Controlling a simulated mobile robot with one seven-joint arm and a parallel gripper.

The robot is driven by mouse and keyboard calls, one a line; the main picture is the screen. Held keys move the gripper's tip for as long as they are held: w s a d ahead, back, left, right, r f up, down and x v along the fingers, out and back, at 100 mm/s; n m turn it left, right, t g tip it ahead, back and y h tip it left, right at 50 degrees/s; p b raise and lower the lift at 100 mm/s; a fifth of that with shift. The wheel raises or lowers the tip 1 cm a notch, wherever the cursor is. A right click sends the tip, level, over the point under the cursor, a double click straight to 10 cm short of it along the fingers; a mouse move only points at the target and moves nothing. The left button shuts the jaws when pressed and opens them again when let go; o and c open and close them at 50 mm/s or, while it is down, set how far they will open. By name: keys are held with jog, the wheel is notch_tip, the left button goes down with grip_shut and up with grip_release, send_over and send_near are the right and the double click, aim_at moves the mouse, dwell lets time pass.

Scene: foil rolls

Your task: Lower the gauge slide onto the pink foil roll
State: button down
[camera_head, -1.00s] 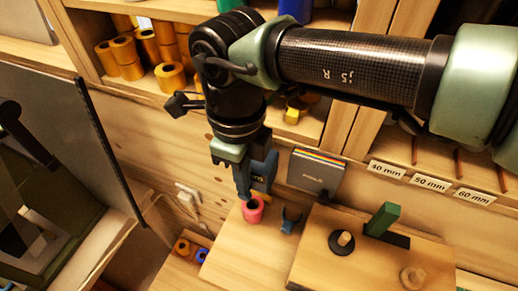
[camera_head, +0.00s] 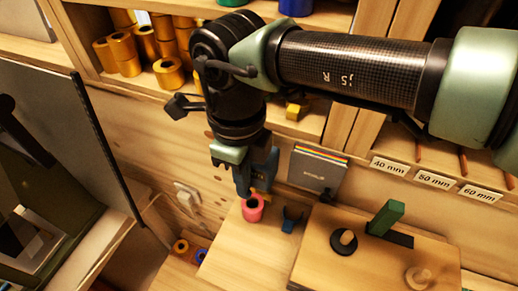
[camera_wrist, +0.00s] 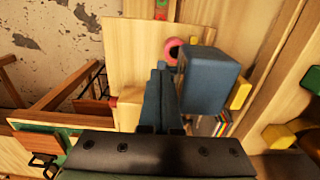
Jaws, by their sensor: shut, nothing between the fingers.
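The pink foil roll (camera_head: 253,208) stands upright on the pale wooden bench board, its dark core facing up. In the wrist view the pink roll (camera_wrist: 172,47) is partly hidden by a blue block. This blue block (camera_wrist: 207,82), which looks like the gauge slide, is right of my fingers; in the head view the block (camera_head: 266,168) shows just above the roll. I cannot tell whether it touches the roll. My gripper (camera_head: 243,190) points down beside the block, fingers together and empty, close to the roll. The fingers also show in the wrist view (camera_wrist: 161,88).
A small blue cradle (camera_head: 291,221) stands right of the roll. A raised wooden board (camera_head: 350,262) with a green block (camera_head: 386,217) and pegs is farther right. Gold rolls (camera_head: 168,72) fill the shelf behind. A dark panel (camera_head: 105,150) stands at the left.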

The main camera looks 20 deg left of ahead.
jog(key=shift+f+b, duration=0.5)
jog(key=shift+f, duration=0.15)
jog(key=shift+r, duration=0.1)
jog(key=shift+s+a+r+p, duration=0.1)
jog(key=shift+s+r+p, duration=0.1)
jog(key=shift+s+r, duration=0.5)
jog(key=shift+s+d+r+p, duration=0.15)
jog(key=shift+s+r, duration=0.1)
jog(key=shift+s, duration=0.7)
jog(key=shift+s+a+r+p, duration=0.2)
jog(key=shift+s+r, duration=0.3)
jog(key=shift+s, duration=0.35)
